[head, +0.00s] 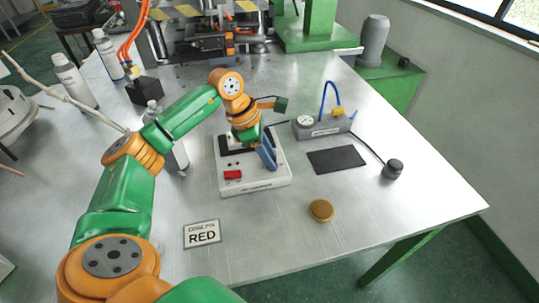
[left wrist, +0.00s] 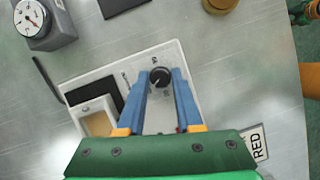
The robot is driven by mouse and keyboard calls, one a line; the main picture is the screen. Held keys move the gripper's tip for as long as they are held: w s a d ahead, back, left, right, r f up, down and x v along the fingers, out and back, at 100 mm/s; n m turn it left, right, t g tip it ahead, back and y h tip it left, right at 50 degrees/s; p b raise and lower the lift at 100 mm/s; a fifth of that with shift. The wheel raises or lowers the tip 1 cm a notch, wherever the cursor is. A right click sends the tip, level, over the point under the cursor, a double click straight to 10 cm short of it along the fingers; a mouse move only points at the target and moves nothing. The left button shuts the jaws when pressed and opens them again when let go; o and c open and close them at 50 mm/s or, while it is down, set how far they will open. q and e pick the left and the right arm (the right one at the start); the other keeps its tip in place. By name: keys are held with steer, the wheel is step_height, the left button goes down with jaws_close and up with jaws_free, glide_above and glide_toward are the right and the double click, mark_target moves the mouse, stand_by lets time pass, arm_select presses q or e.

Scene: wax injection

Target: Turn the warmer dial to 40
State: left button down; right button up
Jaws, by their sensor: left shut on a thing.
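The warmer (head: 255,184) is a flat white box in the middle of the table in the head view, with a red switch (head: 233,174) on its top. Its black round dial (left wrist: 160,76) shows in the left wrist view, with small printed marks around it too small to read. My left gripper (head: 270,163) points down over the warmer. In the left wrist view its two blue fingers (left wrist: 160,80) close on the dial from both sides. In the head view the fingers hide the dial. My right gripper is in neither view.
A grey device with a gauge (head: 305,121) and blue tube stands behind right. A dark mat (head: 337,160), black knob-like piece (head: 392,169), brass disc (head: 321,210) and RED card (head: 202,234) lie around the warmer. A bottle (head: 178,155) stands left, partly behind my arm.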

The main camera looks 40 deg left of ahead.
mark_target(259, 166)
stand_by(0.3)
arm_select(q)
steer(key=c, duration=0.6)
jaws_free()
steer(key=v, duration=0.7)
steer(key=shift+r, duration=0.1)
